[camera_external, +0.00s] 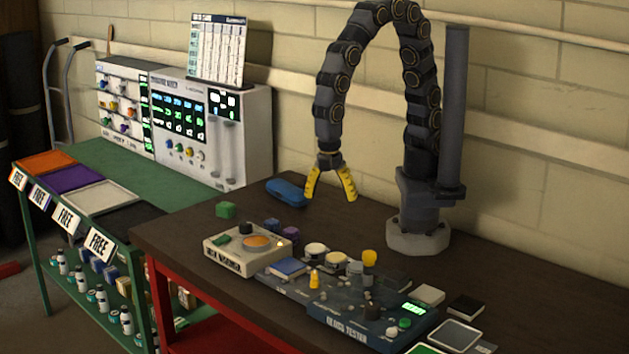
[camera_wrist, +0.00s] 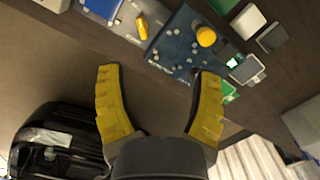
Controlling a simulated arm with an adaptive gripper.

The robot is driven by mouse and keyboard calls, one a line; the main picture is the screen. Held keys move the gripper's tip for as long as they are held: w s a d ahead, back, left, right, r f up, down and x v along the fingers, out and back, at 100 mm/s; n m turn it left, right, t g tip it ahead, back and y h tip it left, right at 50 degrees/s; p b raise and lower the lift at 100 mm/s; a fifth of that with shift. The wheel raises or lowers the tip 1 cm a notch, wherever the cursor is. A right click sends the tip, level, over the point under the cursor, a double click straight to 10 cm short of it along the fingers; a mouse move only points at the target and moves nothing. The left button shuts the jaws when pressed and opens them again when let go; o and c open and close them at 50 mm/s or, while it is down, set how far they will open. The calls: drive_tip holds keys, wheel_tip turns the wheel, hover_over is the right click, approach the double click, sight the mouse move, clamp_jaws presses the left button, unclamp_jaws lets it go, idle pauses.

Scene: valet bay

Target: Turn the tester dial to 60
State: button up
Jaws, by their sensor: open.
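The tester (camera_external: 345,318) is a blue-grey box on the front of the dark table, with lettering on its front, a lit green display (camera_external: 413,309) and several knobs. A dark round knob (camera_external: 372,312) on its top looks like the dial; its setting is too small to read. A yellow-topped knob (camera_external: 369,259) stands up behind it. In the wrist view the tester (camera_wrist: 175,48) lies beyond my fingertips, with the yellow knob (camera_wrist: 206,36) on it. My gripper (camera_external: 331,197) has yellow fingers, hangs open and empty above the table behind the tester, and touches nothing. It also shows in the wrist view (camera_wrist: 158,71).
A beige box (camera_external: 245,255) with an orange disc stands left of the tester. A blue case (camera_external: 287,192) and a green block (camera_external: 226,210) lie farther back. Small trays and blocks (camera_external: 430,294) sit to the right. The table's middle, near my arm base, is clear.

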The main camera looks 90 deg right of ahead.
drive_tip(key=s+a+f+n, duration=0.3)
drive_tip(key=a+f+n, duration=0.15)
drive_tip(key=a, duration=0.45)
drive_tip(key=n, duration=0.3)
hover_over(373, 306)
wheel_tip(373, 306, down, 5)
drive_tip(key=shift+f, duration=0.2)
wheel_tip(373, 306, down, 8)
drive_tip(key=shift+r, duration=0.15)
clamp_jaws()
